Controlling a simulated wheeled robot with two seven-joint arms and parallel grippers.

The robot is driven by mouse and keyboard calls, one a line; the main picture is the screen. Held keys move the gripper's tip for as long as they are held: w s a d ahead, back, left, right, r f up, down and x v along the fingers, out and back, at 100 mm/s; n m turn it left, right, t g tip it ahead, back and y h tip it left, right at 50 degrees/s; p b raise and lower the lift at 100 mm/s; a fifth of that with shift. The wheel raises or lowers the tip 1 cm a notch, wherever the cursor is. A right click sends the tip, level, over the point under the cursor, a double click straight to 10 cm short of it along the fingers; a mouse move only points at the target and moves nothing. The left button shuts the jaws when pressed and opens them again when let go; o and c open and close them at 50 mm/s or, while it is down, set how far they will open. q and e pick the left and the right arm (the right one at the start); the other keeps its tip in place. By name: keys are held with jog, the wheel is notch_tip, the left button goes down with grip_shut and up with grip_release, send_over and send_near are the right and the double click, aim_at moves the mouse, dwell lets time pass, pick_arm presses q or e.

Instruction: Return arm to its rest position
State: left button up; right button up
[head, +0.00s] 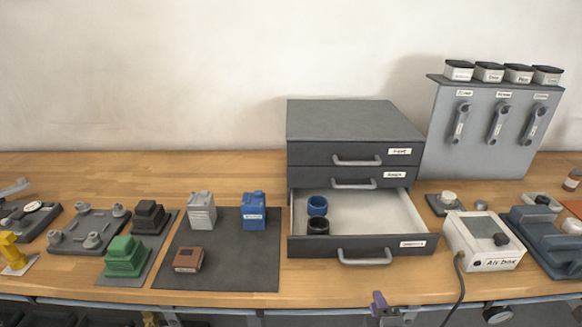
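What seems to be my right gripper (384,309) shows only in part at the bottom edge of the head view, below the bench front, as a purple and grey piece. It is apart from everything on the bench, and its fingers are too cut off to tell open from shut. I cannot make out my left gripper. The grey drawer cabinet (350,121) stands on the bench with its bottom drawer (328,248) pulled open. A blue ring-shaped part (317,206) and a black one (317,226) sit at the drawer's left side.
A dark mat (262,276) holds a grey canister (201,211), a blue canister (254,219) and a brown box (188,260). Green (126,257) and black (150,217) blocks stand left of it. An air box (484,242) with a cable is right of the open drawer.

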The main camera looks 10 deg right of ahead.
jog(key=s+a+f+m+g+y, duration=0.1)
jog(key=s+a+f+m+g, duration=0.2)
jog(key=s+f, duration=0.6)
jog(key=s+a+f+m+g+y, duration=0.1)
jog(key=s+a+f+m+g, duration=0.15)
jog(key=s+f+g, duration=0.65)
jog(key=s+a+f+m+g, duration=0.1)
jog(key=s+f+m, duration=0.2)
jog(key=s+f, duration=0.2)
jog(key=s+a+f+m+g+y, duration=0.1)
jog(key=s+f+m, duration=0.2)
jog(key=s, duration=0.9)
notch_tip(320, 180, down, 2)
jog(key=shift+s, duration=0.25)
